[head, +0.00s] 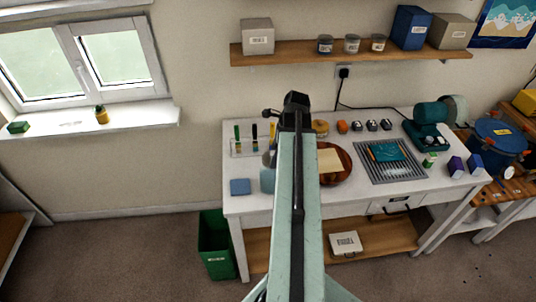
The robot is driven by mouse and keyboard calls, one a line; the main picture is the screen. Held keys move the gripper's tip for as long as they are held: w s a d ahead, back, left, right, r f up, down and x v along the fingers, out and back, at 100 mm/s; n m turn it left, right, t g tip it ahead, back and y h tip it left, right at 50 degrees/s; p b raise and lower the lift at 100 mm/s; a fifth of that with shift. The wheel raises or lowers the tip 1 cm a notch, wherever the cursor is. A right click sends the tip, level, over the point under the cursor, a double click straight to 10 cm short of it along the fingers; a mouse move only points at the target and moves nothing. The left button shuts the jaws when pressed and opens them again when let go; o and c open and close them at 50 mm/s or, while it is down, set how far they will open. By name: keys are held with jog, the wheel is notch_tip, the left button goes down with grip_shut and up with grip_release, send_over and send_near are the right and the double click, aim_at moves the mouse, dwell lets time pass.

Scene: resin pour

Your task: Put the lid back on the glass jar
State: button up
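My arm reaches up the middle of the picture over the white workbench (240,203), and my gripper (296,101) is a small dark shape at its far end. Its fingers cannot be made out, so I cannot tell whether it is open or holds anything. A pale blue-grey container (267,181) stands on the bench just left of my arm, partly hidden by it. A yellowish round item (320,127) shows just right of my arm at the back of the bench. I cannot tell whether either is the glass jar. No lid can be clearly picked out.
A brown round tray (344,164) with a cream sheet, a grey grooved mat (402,173) and a green machine (427,127) lie to the right. A blue square (240,187) lies front left. A shelf (290,57) hangs above. A green bin (215,243) stands on the floor.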

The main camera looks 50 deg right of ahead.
jog(key=shift+w+a, duration=0.25)
jog(key=shift+w, duration=0.15)
jog(key=shift+a+f, duration=0.1)
jog(key=shift+a, duration=0.25)
notch_tip(320, 180, down, 6)
jog(key=b, duration=0.6)
jog(key=shift+b, duration=0.3)
jog(key=shift+f, duration=0.25)
dwell(0.7)
jog(key=o, duration=1.3)
jog(key=shift+o, duration=0.2)
jog(key=shift+r, duration=0.1)
notch_tip(320, 180, up, 7)
jog(key=p, duration=0.7)
